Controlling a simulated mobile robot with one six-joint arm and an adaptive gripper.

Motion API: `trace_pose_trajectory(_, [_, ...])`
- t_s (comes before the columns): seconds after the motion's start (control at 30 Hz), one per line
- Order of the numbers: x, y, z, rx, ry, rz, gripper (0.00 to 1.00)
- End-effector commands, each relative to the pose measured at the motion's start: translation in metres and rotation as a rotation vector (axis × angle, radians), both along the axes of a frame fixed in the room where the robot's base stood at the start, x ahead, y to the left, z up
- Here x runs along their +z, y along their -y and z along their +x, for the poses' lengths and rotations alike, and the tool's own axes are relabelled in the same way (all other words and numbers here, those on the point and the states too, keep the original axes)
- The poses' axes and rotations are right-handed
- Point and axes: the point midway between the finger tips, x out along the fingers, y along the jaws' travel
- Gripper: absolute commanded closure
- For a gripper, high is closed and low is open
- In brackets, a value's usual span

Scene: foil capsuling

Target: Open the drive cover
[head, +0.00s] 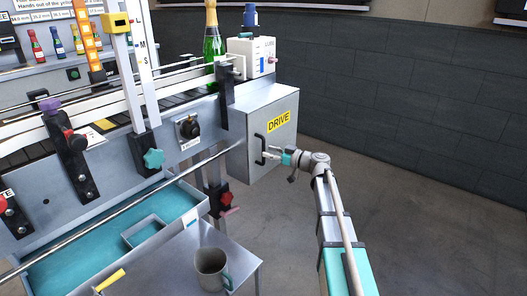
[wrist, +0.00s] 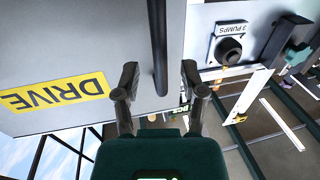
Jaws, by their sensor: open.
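The drive cover (head: 275,137) is a grey box door with a yellow DRIVE label and a black upright bar handle (head: 259,150). It looks closed. My gripper (head: 271,157) is at the cover's front, right by the handle. In the wrist view, the DRIVE label is upside down on the grey cover (wrist: 60,35). The dark handle bar (wrist: 159,45) runs down between the two fingers of my open gripper (wrist: 159,78), with a gap on each side. I cannot tell how deep the bar sits between the fingers.
A conveyor with a green bottle (head: 213,40) stands to the left, and a white control box (head: 251,57) sits on the drive box. A pumps knob (head: 188,128) is on the machine's front. A grey mug (head: 211,268) stands on a low table. The floor at right is clear.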

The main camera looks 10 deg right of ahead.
Motion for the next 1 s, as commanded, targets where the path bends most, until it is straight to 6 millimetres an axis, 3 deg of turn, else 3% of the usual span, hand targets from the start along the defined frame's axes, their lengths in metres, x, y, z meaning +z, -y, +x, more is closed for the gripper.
trace_pose_trajectory(0.3, [0.0,-0.022,0.015,0.001,0.0,0.0,0.46])
trace_pose_trajectory(0.67, [0.0,-0.023,0.016,0.001,0.0,0.0,0.46])
trace_pose_trajectory(0.93, [0.0,-0.023,0.016,0.001,0.0,0.0,0.96])
trace_pose_trajectory(1.0, [0.0,-0.023,0.016,0.001,0.0,0.0,1.0])
